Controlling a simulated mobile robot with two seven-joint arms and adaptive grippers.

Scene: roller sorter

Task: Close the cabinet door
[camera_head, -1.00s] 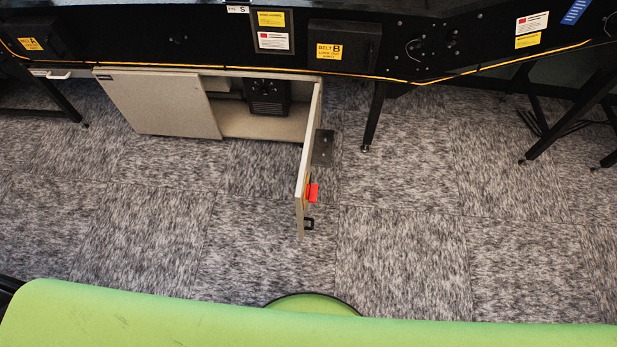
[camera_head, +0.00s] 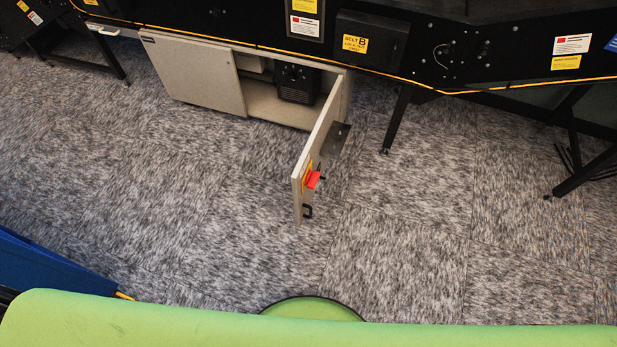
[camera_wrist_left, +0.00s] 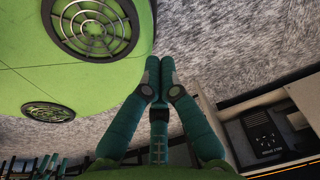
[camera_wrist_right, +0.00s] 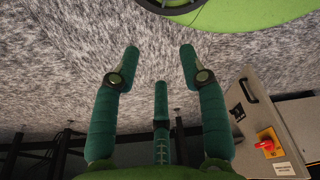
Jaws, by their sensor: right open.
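The cabinet (camera_head: 262,101) stands low under the black sorter frame. Its left door (camera_head: 197,74) is shut. Its right door (camera_head: 319,138) stands open, swung out toward me, with a red switch (camera_head: 313,179) and a black handle (camera_head: 308,211) on its outer face. The right wrist view shows this door (camera_wrist_right: 290,120) at the right, with its handle and red switch. My right gripper (camera_wrist_right: 160,50) is open and empty, apart from the door. My left gripper (camera_wrist_left: 160,62) has its fingertips together with nothing between them; the cabinet interior shows at the right of its view. Neither gripper shows in the head view.
The sorter frame (camera_head: 450,60) runs above the cabinet, with a black leg (camera_head: 396,118) right of the door. A blue object (camera_head: 50,270) is at the lower left. The carpet (camera_head: 420,230) around the open door is clear.

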